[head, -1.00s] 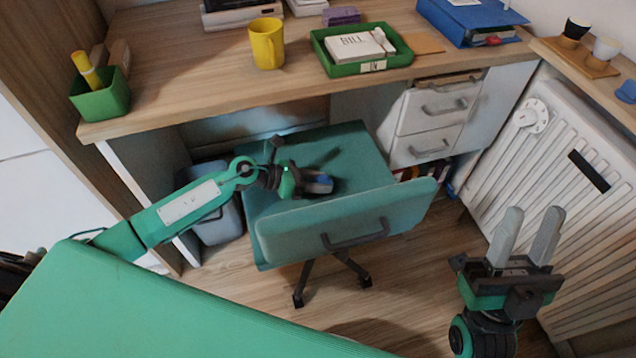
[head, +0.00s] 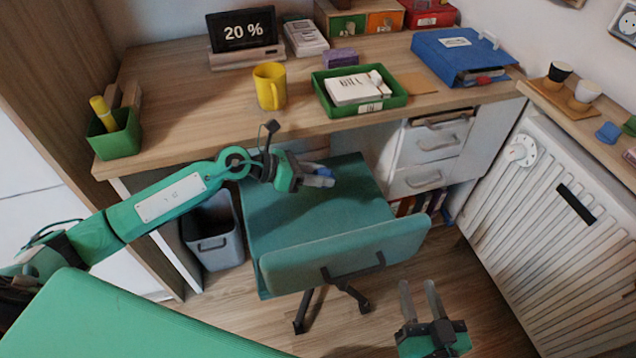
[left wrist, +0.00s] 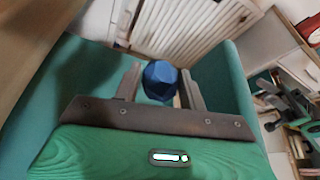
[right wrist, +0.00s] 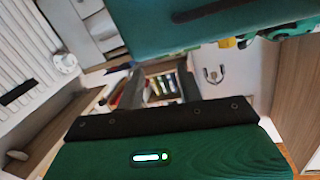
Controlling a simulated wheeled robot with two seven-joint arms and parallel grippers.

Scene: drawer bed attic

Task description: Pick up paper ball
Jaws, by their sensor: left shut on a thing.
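The paper ball (left wrist: 160,80) is a blue crumpled lump between the fingers of my left gripper (left wrist: 160,88) in the left wrist view. My left gripper is shut on it. In the head view the left gripper (head: 318,178) is above the seat of the green chair (head: 270,215), with a bit of blue (head: 316,169) showing at the fingers. My right gripper (head: 420,285) is at the lower right over the floor, its two fingers apart and nothing between them.
The wooden desk (head: 190,122) stands behind the chair, with a yellow mug (head: 270,88), a green tray (head: 390,102) and a blue binder (head: 450,55). A grey bin (head: 213,245) stands left of the chair. A radiator (head: 540,215) lines the right wall.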

